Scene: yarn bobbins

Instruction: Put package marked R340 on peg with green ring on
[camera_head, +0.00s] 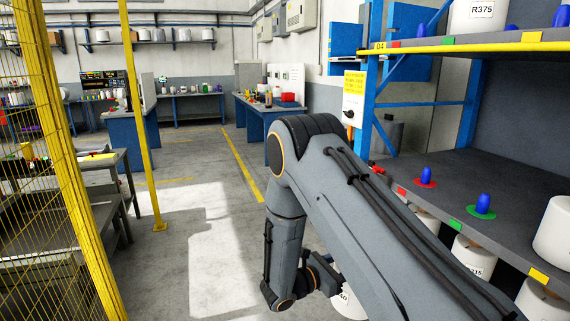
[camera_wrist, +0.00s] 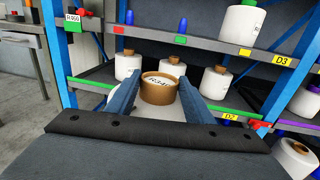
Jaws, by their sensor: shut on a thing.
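My gripper (camera_wrist: 158,98) is shut on the brown core of a white yarn package (camera_wrist: 157,88). The core's label looks like R340. In the head view my gripper (camera_head: 322,276) is low in front of the rack. The held package (camera_head: 349,304) shows there only in part, behind my arm, with its label cut to the last digits. The peg with green ring (camera_head: 482,204) is a bare blue peg on the rack's middle shelf. It stands to the right of and above my gripper.
A bare blue peg with a red ring (camera_head: 426,177) stands left of the green one. A white package (camera_head: 555,232) stands to its right. The upper shelf (camera_head: 470,47) holds package R375 (camera_head: 478,14). A yellow mesh fence (camera_head: 75,200) is at left.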

